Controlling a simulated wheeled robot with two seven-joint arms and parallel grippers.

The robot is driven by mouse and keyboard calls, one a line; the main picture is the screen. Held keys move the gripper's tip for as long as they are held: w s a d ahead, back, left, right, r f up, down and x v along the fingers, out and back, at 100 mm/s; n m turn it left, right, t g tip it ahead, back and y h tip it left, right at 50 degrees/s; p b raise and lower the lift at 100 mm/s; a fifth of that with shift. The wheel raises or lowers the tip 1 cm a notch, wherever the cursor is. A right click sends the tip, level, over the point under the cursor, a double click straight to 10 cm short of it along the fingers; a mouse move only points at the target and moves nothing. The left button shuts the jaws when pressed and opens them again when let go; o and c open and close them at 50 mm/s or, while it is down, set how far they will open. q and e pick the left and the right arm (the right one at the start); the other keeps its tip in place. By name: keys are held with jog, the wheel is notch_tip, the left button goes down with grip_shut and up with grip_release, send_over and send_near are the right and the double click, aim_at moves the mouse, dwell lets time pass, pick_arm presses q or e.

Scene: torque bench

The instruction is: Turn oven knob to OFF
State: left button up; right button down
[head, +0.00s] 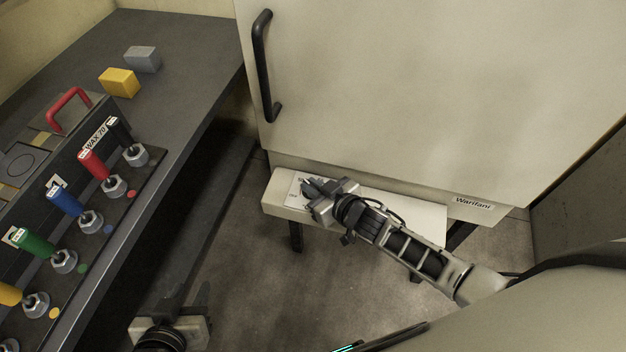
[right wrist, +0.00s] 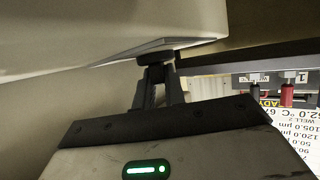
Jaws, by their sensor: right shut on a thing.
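The oven (head: 420,100) is a large cream box with a black door handle (head: 262,65). A cream ledge (head: 425,215) juts out below the door. My right gripper (head: 308,187) is at the left end of this ledge, over a white label. In the right wrist view its fingers (right wrist: 157,76) are shut on a small dark knob (right wrist: 155,57) beneath a pale edge. The knob is hidden in the head view, and I cannot read its setting. My left gripper (head: 172,310) is low at the bottom left, away from the oven; its fingertips are unclear.
A dark bench (head: 190,50) on the left holds a yellow block (head: 119,82), a grey block (head: 142,59) and a rack with several coloured handles above hex nuts (head: 115,186). Open floor (head: 250,270) lies between bench and ledge. A grey wall is at the right.

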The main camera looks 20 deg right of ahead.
jog(key=shift+r+n+g+y, duration=0.1)
jog(key=shift+n+g+y, duration=0.4)
jog(key=shift+n+y, duration=0.4)
jog(key=c, duration=1.5)
grip_release()
jog(key=shift+o, duration=0.2)
jog(key=shift+d, duration=0.1)
jog(key=p+v, duration=0.2)
jog(key=v, duration=1.3)
jog(key=shift+s+d+r, duration=0.2)
jog(key=shift+s, duration=0.1)
jog(key=shift+c, duration=0.3)
